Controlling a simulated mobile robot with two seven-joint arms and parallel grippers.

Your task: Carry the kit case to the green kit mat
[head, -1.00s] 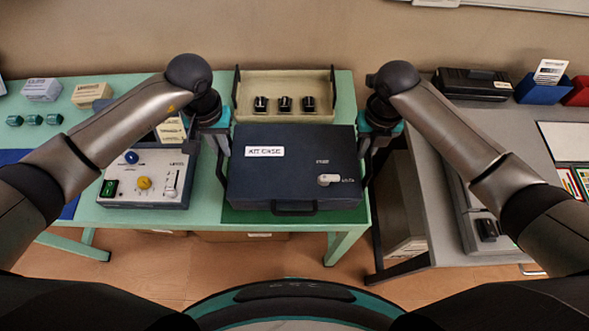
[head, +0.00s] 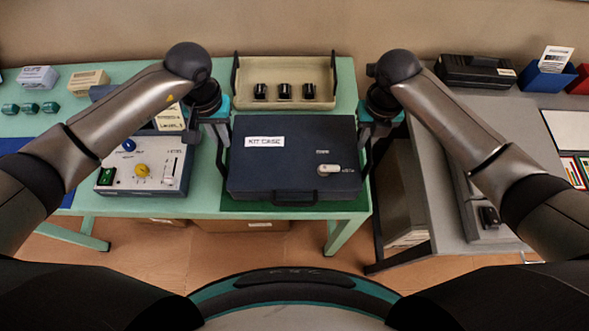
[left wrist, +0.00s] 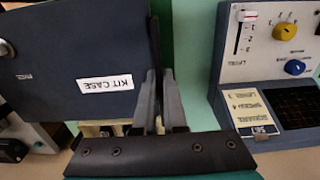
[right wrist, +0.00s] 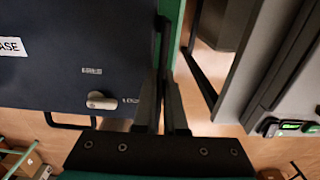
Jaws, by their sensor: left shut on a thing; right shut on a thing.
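The dark blue kit case (head: 290,160) lies flat, its lid shut, over the dark green kit mat (head: 345,207) on the light green table. I cannot tell whether the case touches the mat. My left gripper (head: 223,150) is shut on the case's left side handle, also seen in the left wrist view (left wrist: 156,85). My right gripper (head: 366,150) is shut on its right side handle, also seen in the right wrist view (right wrist: 162,80).
A beige tray (head: 285,75) with black knobs stands just behind the case. A control panel box (head: 145,170) with a yellow knob is to the left. A grey table (head: 430,200) stands to the right across a gap. Cardboard boxes sit below the green table.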

